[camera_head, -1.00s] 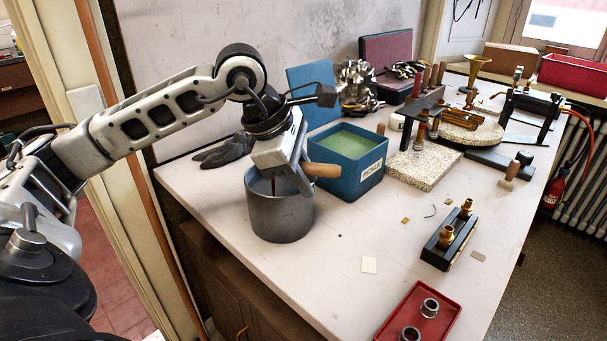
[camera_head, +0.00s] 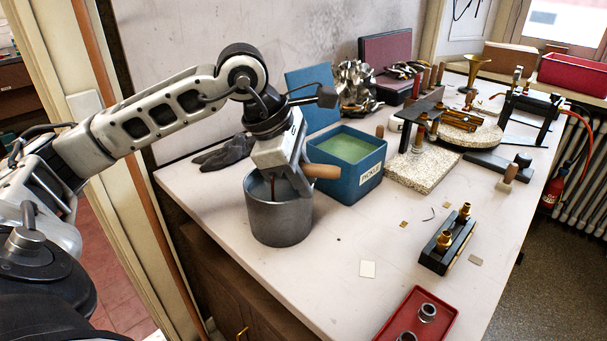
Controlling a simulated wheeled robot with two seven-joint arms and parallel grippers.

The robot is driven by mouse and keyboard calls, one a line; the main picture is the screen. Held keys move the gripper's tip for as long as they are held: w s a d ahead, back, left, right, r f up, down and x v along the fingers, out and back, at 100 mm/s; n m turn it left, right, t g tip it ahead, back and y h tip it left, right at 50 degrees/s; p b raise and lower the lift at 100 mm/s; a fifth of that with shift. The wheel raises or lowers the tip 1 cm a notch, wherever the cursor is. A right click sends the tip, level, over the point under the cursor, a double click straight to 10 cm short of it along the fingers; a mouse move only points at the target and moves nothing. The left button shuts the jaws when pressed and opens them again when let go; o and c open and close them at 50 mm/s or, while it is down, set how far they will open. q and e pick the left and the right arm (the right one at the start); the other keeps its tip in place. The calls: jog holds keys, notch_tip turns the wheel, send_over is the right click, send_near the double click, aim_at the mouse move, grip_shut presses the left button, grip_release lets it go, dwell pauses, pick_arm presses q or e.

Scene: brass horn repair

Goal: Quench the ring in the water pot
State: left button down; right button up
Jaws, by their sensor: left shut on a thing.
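The water pot (camera_head: 280,222) is a grey metal cylinder standing on the left part of the bench. My left gripper (camera_head: 284,180) points down at the pot's mouth, its tips over or inside the rim. It is shut on a wooden-handled tool (camera_head: 322,171), whose brown handle sticks out to the right above the rim. A thin dark reddish rod (camera_head: 273,188) reaches down inside the pot, seemingly part of this tool. The ring is not visible; the pot wall and gripper hide the tool's lower end. My right gripper is not in view.
A blue pickle tub (camera_head: 347,180) with green liquid stands close to the right of the pot. A dark glove (camera_head: 222,155) lies behind it. A red tray (camera_head: 405,308) with metal rings and a black block with brass parts (camera_head: 447,240) are nearer right. The bench front is mostly clear.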

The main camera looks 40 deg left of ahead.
pick_arm(q)
jog(key=shift+r+p, duration=1.45)
jog(key=shift+r, duration=0.85)
jog(key=shift+r, duration=0.1)
notch_tip(320, 180, up, 5)
jog(key=p, duration=0.4)
